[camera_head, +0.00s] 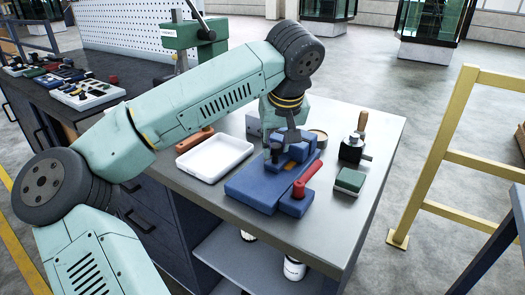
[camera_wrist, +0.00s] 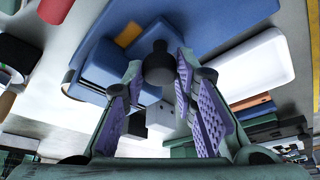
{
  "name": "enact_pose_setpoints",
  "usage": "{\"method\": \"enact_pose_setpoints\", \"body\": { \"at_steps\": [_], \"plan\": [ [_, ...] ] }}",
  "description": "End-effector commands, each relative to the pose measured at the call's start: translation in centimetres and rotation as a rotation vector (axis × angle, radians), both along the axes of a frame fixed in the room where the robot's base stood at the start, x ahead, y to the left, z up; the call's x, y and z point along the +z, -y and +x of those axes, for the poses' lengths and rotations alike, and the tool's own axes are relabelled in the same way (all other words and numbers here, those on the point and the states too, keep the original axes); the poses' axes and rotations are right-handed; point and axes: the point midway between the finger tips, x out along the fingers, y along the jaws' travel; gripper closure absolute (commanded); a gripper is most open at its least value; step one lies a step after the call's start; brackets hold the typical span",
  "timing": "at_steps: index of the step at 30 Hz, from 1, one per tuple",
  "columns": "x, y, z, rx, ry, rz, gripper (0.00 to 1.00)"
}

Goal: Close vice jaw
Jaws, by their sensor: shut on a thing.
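The blue vice (camera_head: 250,190) lies on the grey bench top, with a red handle (camera_head: 307,176) at its near right and an orange strip (camera_head: 289,165) along its body. The vice also fills the upper part of the wrist view (camera_wrist: 225,17), with the orange strip (camera_wrist: 129,35) at top. My gripper (camera_head: 275,146) is at the vice's raised blue blocks. In the wrist view, my gripper's purple-padded fingers (camera_wrist: 158,70) are shut on a dark round knob (camera_wrist: 158,62) by the vice jaw. The fingers and arm partly hide the jaw, so its gap cannot be judged.
A white tray (camera_head: 247,148) lies left of the vice, by a brown-orange handled tool (camera_head: 194,140). A yellow rail (camera_head: 443,150) stands beyond the bench. The front right bench corner is clear.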

Motion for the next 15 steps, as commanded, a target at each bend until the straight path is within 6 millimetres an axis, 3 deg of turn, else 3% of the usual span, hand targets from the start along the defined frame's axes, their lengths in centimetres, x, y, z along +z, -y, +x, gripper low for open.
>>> {"method": "enact_pose_setpoints", "body": {
  "at_steps": [11,12,15],
  "plan": [
    [0.11,0.54,0.82,0.0,0.008,-0.002,1.0],
    [0.11,0.53,0.82,0.0,0.008,-0.001,0.72],
    [0.07,0.53,0.77,-0.001,0.006,-0.001,0.65]
  ]
}}
